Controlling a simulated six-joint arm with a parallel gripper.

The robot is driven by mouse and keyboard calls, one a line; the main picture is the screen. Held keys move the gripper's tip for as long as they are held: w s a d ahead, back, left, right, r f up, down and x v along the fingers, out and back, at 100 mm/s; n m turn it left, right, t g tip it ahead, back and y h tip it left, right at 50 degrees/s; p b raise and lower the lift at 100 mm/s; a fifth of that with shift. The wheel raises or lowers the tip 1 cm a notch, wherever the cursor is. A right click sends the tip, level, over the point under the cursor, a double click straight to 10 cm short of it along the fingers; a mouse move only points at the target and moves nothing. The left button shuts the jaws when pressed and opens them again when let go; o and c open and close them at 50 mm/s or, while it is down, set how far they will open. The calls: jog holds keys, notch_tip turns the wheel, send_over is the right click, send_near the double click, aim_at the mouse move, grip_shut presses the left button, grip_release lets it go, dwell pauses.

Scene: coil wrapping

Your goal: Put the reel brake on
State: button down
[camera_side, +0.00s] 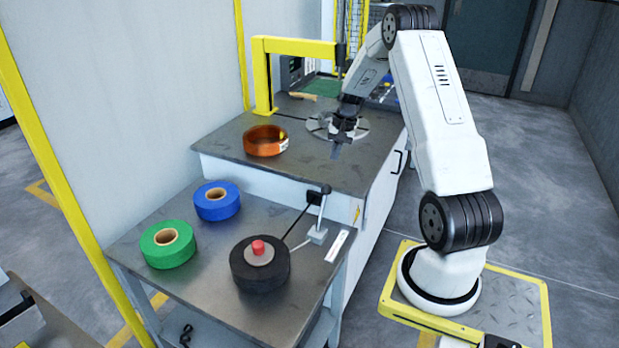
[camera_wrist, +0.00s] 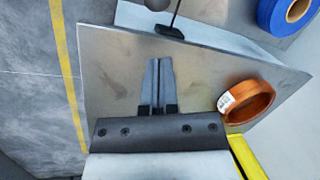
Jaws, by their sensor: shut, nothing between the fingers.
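The black reel (camera_side: 247,280) with a red knob (camera_side: 258,247) on its hub lies on the lower metal table. Beside it, to the right, a small grey bracket (camera_side: 317,236) carries a thin lever (camera_side: 322,210) that stands nearly upright with a dark knob on top. I take this for the reel brake. A dark strip runs from the reel to a black block (camera_side: 313,198) at the upper bench's edge. My gripper (camera_side: 336,152) is shut and empty above the upper bench, apart from the lever. Its fingers (camera_wrist: 158,75) are together in the wrist view.
A copper coil (camera_side: 266,141) lies on the upper bench, also in the wrist view (camera_wrist: 247,101). A round grey plate (camera_side: 322,127) is behind my gripper. Blue (camera_side: 217,203) and green (camera_side: 168,248) rolls stand left of the reel. A yellow frame (camera_side: 262,75) rises behind.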

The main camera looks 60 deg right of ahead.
jog(key=x, duration=0.9)
jog(key=shift+f, duration=0.4)
jog(key=shift+a+r+h, duration=0.4)
jog(key=shift+a+h, duration=0.2)
jog(key=shift+a, duration=0.1)
jog(key=shift+a+r+h, duration=0.25)
jog(key=shift+a+h, duration=0.15)
jog(key=shift+a, duration=0.1)
jog(key=shift+a+r+h, duration=0.25)
jog(key=shift+a+h, duration=0.15)
jog(key=shift+a, duration=0.15)
jog(key=a, duration=1)
jog(key=shift+r, duration=0.15)
jog(key=shift+s+a, duration=0.1)
jog(key=shift+a, duration=0.1)
jog(key=a+r, duration=0.5)
jog(key=r, duration=0.3)
jog(key=shift+s+r, duration=0.15)
jog(key=shift+s, duration=0.15)
